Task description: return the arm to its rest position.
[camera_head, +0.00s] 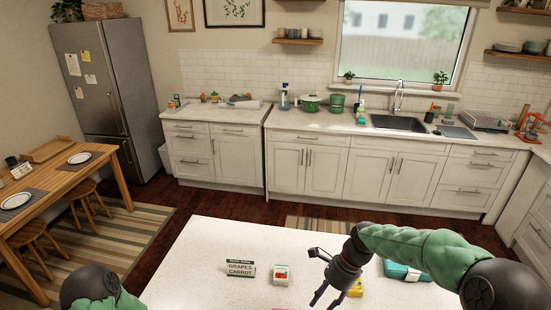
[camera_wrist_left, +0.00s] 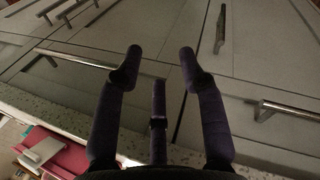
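My left arm (camera_head: 95,287) shows only as a green and black stub at the lower left of the head view; its gripper is outside that view. In the left wrist view my left gripper (camera_wrist_left: 160,58) has its dark fingers spread, with nothing between them. My right arm (camera_head: 425,250) reaches in from the right over the white counter (camera_head: 190,270). The lower tips are near the picture's bottom edge.
On the counter stand a "GRAPES CARROT" sign (camera_head: 241,269), a small red-and-white box (camera_head: 281,275) and a teal container (camera_head: 402,271) partly behind my right arm. The left wrist view shows cabinet fronts with handles (camera_wrist_left: 75,59) and a pinkish-red item (camera_wrist_left: 70,158).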

